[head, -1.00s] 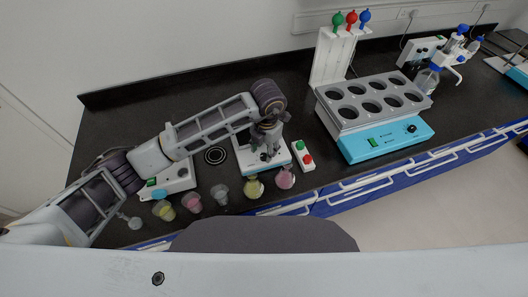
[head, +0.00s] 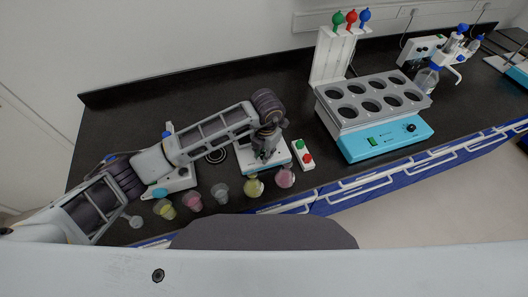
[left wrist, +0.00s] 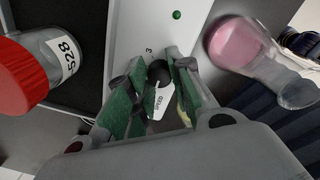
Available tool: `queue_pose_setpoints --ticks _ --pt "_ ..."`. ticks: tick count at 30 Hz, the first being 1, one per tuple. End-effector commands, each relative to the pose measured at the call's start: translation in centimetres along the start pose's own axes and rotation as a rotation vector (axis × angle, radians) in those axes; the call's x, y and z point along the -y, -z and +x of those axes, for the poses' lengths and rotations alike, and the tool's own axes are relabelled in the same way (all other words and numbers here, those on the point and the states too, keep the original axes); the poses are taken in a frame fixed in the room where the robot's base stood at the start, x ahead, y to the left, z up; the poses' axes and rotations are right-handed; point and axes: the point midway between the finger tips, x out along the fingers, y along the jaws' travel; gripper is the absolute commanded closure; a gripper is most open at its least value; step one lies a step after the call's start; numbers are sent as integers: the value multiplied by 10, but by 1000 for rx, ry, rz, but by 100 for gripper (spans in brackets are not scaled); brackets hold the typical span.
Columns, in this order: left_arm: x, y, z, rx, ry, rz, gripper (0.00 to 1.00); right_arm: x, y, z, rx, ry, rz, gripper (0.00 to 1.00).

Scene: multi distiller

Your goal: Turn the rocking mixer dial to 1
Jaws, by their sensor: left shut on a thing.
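The rocking mixer (head: 284,162) is a white device with a light blue base edge, partly hidden under my left gripper in the head view. In the left wrist view its white panel (left wrist: 124,38) carries a small black round dial (left wrist: 158,70), a "3" mark, the word "SPEED" and a green light. My left gripper (left wrist: 157,88) points down at this panel, with its green-padded fingers on either side of the dial and closed on it. It also shows in the head view (head: 266,146). The dial's pointer direction is not clear. My right gripper is not in view.
Flasks with pink (head: 285,177) and yellow (head: 254,187) liquid stand close in front, with several cups leftward. A bath with round wells (head: 375,105) stands further right.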

Motion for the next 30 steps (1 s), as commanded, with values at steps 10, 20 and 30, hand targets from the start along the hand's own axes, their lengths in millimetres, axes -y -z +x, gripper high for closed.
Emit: queue_pose_setpoints --ticks 10,20,30 --pt "0 0 0 1 -1 11 100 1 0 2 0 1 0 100" --pt "-1 -1 1 7 -3 92 100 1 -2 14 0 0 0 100" --pt "-1 0 2 15 -3 250 100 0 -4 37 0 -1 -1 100"
